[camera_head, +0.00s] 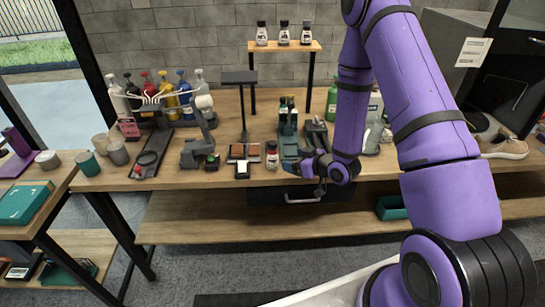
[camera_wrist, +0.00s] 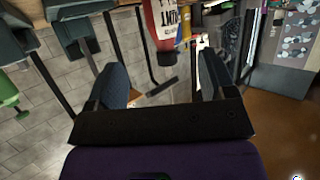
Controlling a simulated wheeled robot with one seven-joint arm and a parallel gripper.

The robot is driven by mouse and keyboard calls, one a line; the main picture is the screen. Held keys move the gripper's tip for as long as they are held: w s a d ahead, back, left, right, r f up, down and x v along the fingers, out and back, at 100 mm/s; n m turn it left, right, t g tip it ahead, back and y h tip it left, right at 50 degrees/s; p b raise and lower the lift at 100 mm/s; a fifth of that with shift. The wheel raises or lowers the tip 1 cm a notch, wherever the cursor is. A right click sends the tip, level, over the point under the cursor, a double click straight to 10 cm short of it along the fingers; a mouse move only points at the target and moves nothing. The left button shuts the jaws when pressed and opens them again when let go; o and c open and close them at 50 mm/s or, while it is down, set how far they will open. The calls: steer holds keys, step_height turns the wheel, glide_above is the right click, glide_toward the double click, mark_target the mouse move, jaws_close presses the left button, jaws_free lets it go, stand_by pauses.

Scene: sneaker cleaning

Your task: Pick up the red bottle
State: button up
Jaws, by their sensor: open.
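A small red bottle with a black cap and a pale label (camera_head: 272,156) stands upright near the front edge of the workbench. In the wrist view the red bottle (camera_wrist: 161,22) appears upside down, its black cap toward the gap between my fingers. My gripper (camera_head: 287,165) is just right of the bottle and points left toward it. In the wrist view my gripper (camera_wrist: 161,72) is open and empty, with the bottle beyond the fingertips. Another red bottle (camera_head: 148,84) stands in the wire rack at the back left.
The workbench (camera_head: 228,181) holds grey tools and a stand around the small bottle. Three small bottles (camera_head: 284,33) stand on a raised shelf (camera_head: 300,46) behind. Cups (camera_head: 88,163) stand at the left, and a shoe (camera_head: 503,148) lies at the right. A drawer handle (camera_head: 303,198) is below the bench edge.

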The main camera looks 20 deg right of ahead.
mark_target(277, 158)
steer(key=x, duration=1)
steer(key=shift+w+a+f, duration=0.15)
steer(key=shift+a+f, duration=0.15)
steer(key=c, duration=1)
